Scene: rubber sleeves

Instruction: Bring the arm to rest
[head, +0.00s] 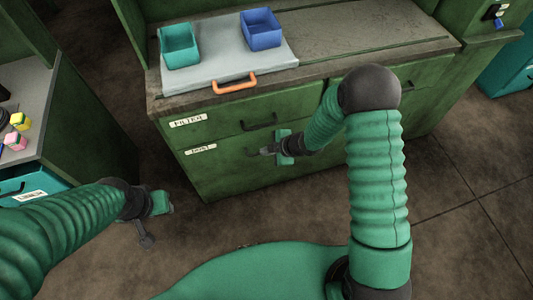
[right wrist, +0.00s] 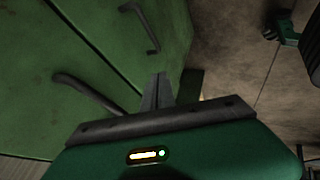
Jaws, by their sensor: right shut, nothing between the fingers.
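My right arm reaches from the lower right of the head view, with its ribbed green sleeve bent at a dark round elbow. My right gripper (head: 264,151) is in front of the green cabinet's lower drawer (head: 225,165), close to its handle. In the right wrist view the fingers (right wrist: 160,80) are together and empty, between two dark drawer handles; I cannot tell whether they touch the cabinet. My left gripper (head: 146,238) hangs low over the floor at the left. Its finger opening is too small to tell.
The cabinet top (head: 370,42) holds a grey board (head: 215,72) with an orange handle, a teal bin (head: 180,46) and a blue bin (head: 262,29). Both front drawers look shut. A side bench (head: 45,85) with small coloured blocks stands left. Brown floor (head: 450,190) is clear at right.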

